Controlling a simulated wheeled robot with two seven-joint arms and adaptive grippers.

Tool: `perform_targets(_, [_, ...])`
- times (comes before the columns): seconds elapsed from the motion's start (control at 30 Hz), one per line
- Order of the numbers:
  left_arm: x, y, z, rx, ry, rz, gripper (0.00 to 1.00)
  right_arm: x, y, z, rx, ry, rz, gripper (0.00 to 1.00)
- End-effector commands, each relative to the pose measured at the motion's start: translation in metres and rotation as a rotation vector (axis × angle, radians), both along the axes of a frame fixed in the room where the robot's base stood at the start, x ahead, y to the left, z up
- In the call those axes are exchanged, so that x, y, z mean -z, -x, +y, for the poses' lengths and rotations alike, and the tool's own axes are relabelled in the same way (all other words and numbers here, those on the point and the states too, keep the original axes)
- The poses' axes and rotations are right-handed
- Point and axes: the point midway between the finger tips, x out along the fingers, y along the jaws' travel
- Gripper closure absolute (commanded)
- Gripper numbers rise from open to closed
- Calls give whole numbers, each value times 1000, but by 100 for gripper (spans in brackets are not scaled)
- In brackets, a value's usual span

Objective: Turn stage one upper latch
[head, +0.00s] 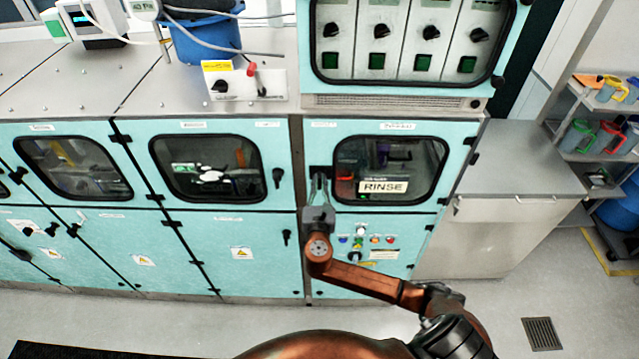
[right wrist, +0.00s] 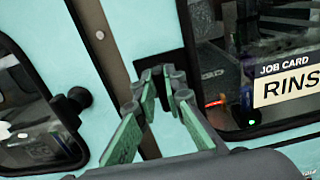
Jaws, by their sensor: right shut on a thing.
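The upper latch by the RINSE window is mostly hidden by my right gripper (head: 319,181); its black mount (head: 321,171) shows behind the fingers at the left edge of the turquoise upper door (head: 400,208). In the right wrist view the green-padded fingers (right wrist: 165,88) reach to the black latch mount (right wrist: 172,64). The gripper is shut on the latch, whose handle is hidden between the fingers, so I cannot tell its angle. My left gripper is not in view.
Another black latch (head: 277,178) sits on the neighbouring door to the left, with a lower latch (head: 286,238) below it. A button panel (head: 368,239) lies under the RINSE window (head: 391,165). A steel bench (head: 520,165) stands at right. The front floor is clear.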

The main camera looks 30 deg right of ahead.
Motion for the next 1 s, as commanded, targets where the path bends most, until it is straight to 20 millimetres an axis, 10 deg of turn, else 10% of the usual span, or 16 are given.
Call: perform_targets(1.0, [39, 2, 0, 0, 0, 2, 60, 8, 6, -8, 2, -666, -406, 100])
